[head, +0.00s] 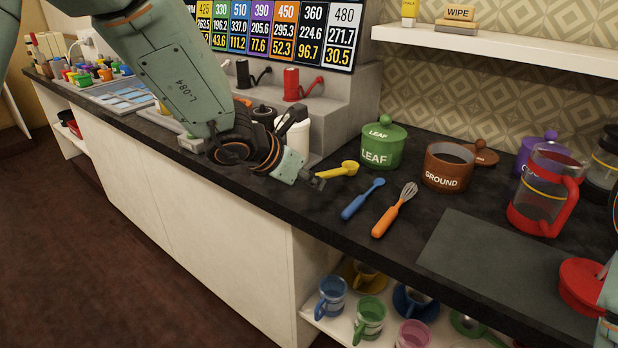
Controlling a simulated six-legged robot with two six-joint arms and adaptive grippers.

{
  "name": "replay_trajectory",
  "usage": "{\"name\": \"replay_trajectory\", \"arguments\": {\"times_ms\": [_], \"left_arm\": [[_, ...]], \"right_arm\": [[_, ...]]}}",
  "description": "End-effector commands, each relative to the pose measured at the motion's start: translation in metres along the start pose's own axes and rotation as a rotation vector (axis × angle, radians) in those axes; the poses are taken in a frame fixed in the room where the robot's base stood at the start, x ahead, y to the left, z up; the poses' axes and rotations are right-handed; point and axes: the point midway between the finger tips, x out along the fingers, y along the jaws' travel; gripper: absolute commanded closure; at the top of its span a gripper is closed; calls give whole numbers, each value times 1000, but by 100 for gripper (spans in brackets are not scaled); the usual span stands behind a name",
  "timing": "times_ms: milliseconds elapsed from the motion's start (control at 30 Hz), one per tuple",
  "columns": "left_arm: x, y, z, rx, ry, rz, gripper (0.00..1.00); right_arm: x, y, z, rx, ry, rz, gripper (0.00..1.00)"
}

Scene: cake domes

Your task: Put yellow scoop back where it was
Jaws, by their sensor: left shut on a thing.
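The yellow scoop (340,170) is on or just above the dark counter, in front of the green LEAF canister (382,146). Its bowl points right, away from my gripper. My left gripper (314,182) is shut on the left end of its handle; the fingertips are small and partly dark against the counter. I cannot tell whether the scoop touches the counter. A blue spoon-like tool (362,199) and an orange-handled whisk (395,210) lie to the right of the scoop.
An open brown GROUND canister (447,178), its lid (484,155) behind, and a red-handled glass pot (545,190) stand to the right. A grey mat (490,260) lies at the front. Cups (370,318) sit on the shelf below. A white cylinder (293,138) stands behind my left gripper.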

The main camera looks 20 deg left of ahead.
Motion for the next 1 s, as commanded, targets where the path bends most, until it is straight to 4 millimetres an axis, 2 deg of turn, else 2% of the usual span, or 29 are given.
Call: {"name": "replay_trajectory", "arguments": {"times_ms": [667, 700, 733, 1000], "left_arm": [[5, 0, -6, 0, 0, 0, 100], [5, 0, -5, 0, 0, 0, 80], [5, 0, -5, 0, 0, 0, 78], [5, 0, -5, 0, 0, 0, 77]], "right_arm": [[9, 0, 0, 0, 0, 0, 61], [9, 0, 0, 0, 0, 0, 61], [9, 0, 0, 0, 0, 0, 61], [9, 0, 0, 0, 0, 0, 61]]}}
